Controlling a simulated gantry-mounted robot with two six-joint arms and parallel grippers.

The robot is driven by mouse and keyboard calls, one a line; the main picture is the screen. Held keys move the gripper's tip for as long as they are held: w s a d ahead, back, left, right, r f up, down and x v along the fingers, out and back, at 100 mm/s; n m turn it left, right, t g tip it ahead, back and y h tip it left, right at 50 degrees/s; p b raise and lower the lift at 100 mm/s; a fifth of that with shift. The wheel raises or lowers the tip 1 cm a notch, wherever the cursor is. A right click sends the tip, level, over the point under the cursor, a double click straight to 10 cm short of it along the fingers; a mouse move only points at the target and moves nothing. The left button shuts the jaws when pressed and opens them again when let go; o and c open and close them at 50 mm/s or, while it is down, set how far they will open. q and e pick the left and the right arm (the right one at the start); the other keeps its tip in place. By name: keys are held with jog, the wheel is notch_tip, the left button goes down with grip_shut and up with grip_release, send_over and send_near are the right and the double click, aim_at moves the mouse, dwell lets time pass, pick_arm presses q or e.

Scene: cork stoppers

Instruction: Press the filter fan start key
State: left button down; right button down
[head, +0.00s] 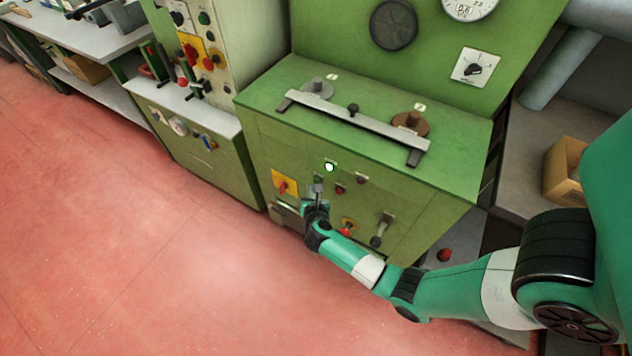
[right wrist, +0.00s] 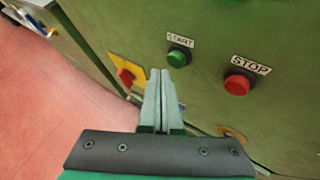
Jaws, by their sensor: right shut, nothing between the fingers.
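A green round button (right wrist: 177,58) labelled START is on the green cabinet front (right wrist: 215,30) in the right wrist view. A red button (right wrist: 238,84) labelled STOP is to its right. No label naming the filter fan is readable. My right gripper (right wrist: 160,73) is shut and empty. Its fingertips appear just left of and below the START button, and I cannot tell whether they touch the panel. In the head view my right gripper (head: 318,188) is at the cabinet front, largely covering the START button's area. My left gripper is not in view.
A yellow plate with a red knob (head: 284,186) is left of my gripper. A white lamp (head: 329,167) is above, a lever (head: 382,228) to the lower right. A metal bar (head: 355,121) lies on the cabinet top. The red floor (head: 150,240) in front is clear.

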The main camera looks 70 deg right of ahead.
jog(key=a, duration=0.2)
jog(key=w+a, duration=0.1)
jog(key=a, duration=0.2)
dwell(0.3)
dwell(0.7)
